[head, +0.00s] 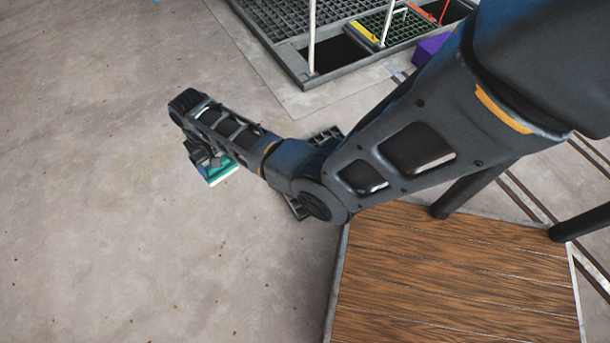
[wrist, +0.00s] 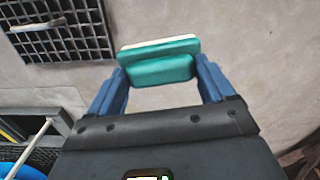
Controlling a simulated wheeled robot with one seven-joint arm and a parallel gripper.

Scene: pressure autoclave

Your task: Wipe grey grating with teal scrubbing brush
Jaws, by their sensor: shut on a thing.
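The teal scrubbing brush (wrist: 160,70) is held between the two blue fingers of my gripper (wrist: 158,82) in the wrist view, with a pale edge on its far side. In the head view the brush (head: 222,172) shows below the end of my arm, above bare floor, and my gripper (head: 203,156) is partly hidden. A dark grey grating (wrist: 80,38) lies at the top left of the wrist view, apart from the brush, with a light bar across it. In the head view, pieces of a small grating (head: 328,134) show from behind my arm, which hides most of it.
A large framed grating platform (head: 300,78) with open pits, white posts and a yellow-edged green grid (head: 378,27) is at the top. A purple block (head: 430,48) is beside it. A wooden surface (head: 450,285) fills the lower right. The concrete floor at left is clear.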

